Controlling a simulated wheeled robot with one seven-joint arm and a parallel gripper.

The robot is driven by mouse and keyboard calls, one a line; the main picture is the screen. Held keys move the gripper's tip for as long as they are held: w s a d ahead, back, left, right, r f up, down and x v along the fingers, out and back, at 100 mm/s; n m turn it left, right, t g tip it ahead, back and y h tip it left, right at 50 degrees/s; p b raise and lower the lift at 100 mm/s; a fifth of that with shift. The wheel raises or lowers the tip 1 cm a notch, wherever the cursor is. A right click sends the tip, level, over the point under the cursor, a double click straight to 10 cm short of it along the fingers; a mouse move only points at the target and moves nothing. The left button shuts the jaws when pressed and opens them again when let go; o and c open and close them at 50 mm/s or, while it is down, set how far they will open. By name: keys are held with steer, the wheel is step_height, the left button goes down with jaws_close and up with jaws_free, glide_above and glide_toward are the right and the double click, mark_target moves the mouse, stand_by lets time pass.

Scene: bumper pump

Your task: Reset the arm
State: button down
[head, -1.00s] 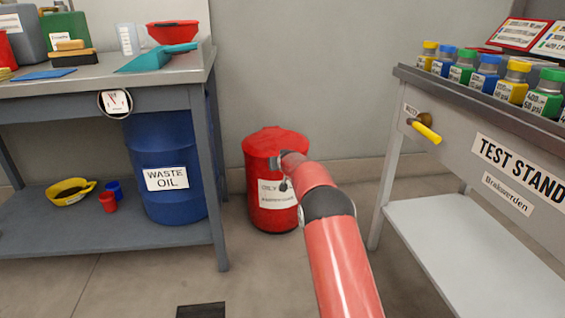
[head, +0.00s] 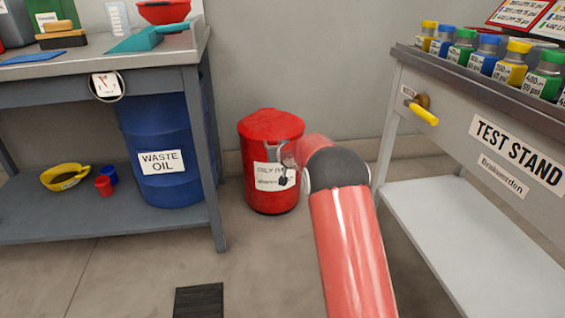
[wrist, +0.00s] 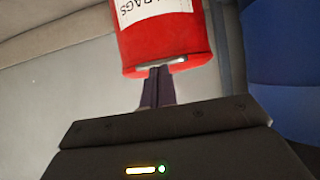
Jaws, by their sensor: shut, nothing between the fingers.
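My red arm (head: 352,245) reaches forward from the bottom of the head view. It bends at a dark joint and is foreshortened beyond it. My gripper (wrist: 160,72) shows in the wrist view with its dark fingers together and nothing between them. In the head view, the end of the arm overlaps the red oily-rags can (head: 268,130), which stands on the floor between the bench and the test stand. In the wrist view the can (wrist: 165,45) appears just beyond the fingertips; I cannot tell the exact gap.
A grey bench (head: 140,65) with a blue waste oil drum (head: 165,110) beneath stands on the left. The test stand (head: 470,115) on the right carries several coloured bottles and a yellow-handled valve (head: 423,113). A dark floor grate (head: 199,300) lies in the open floor.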

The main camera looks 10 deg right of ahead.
steer(key=s+r+g+p, duration=0.2)
steer(key=s+r+p, duration=0.1)
steer(key=s+r, duration=0.9)
steer(key=s+r+g+p, duration=0.1)
steer(key=s+r+p, duration=0.2)
steer(key=s+r, duration=0.9)
steer(key=s+f+g+p, duration=0.2)
steer(key=s+p, duration=0.3)
steer(key=s, duration=2.7)
steer(key=shift+s+g, duration=0.25)
steer(key=shift+g, duration=0.55)
